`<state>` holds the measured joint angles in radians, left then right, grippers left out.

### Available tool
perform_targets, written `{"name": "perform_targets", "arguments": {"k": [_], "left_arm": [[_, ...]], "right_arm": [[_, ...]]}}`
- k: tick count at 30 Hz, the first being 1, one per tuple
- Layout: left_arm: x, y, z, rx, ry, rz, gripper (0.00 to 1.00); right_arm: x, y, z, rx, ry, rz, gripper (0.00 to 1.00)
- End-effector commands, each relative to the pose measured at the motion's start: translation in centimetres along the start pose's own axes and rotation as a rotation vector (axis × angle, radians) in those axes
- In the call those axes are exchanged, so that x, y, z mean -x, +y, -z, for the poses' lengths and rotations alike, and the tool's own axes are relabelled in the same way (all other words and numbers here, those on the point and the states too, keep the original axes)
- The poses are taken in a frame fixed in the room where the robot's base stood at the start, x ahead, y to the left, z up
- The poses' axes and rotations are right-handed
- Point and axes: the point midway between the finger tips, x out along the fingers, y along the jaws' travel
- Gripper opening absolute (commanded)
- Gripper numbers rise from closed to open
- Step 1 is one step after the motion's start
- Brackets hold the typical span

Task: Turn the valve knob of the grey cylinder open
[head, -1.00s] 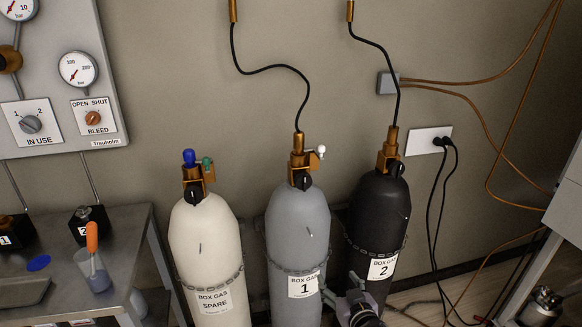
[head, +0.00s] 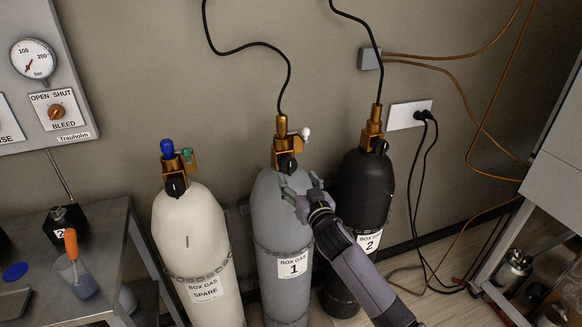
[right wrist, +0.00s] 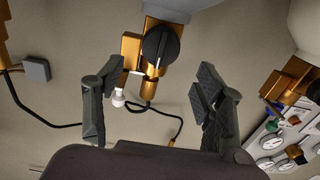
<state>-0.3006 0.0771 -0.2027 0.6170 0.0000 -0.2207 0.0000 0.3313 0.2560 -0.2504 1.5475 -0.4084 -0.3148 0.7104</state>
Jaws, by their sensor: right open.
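The grey cylinder (head: 283,225), labelled BOX GAS 1, stands between the white and black cylinders. Its black valve knob (head: 288,165) faces me on the brass valve at its top. In the right wrist view the knob (right wrist: 161,46) shows a pale pointer line, with the brass valve body (right wrist: 131,50) beside it. My right gripper (head: 298,187) is open and empty in front of the cylinder's shoulder, just below the knob. In the right wrist view its two fingers (right wrist: 158,100) stand apart with the knob beyond and between them, not touching it. My left gripper is out of view.
The white spare cylinder (head: 193,245) stands left and the black cylinder (head: 361,195) right, close by. A metal bench (head: 100,255) with a beaker (head: 80,278) is at left. A grey cabinet (head: 555,170) is at right.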

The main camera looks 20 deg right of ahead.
Motion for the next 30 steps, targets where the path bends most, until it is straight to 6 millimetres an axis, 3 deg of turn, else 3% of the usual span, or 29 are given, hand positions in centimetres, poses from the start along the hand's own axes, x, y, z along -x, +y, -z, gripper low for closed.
{"name": "perform_targets", "arguments": {"k": [6, 12, 25, 30], "left_arm": [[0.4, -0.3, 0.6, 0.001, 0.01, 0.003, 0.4], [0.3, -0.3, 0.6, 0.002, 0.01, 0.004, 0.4], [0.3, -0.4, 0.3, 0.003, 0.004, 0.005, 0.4], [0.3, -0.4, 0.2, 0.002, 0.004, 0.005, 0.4]], "right_arm": [[-3.7, 0.0, 0.1, 0.0, 0.0, 0.0, 0.64], [-5.6, 0.0, 0.0, -0.001, 0.0, 0.0, 0.64], [-6.3, 0.0, 0.0, -0.001, 0.0, 0.001, 0.64], [-6.3, 0.0, 0.0, -0.001, 0.0, 0.001, 0.52]]}}
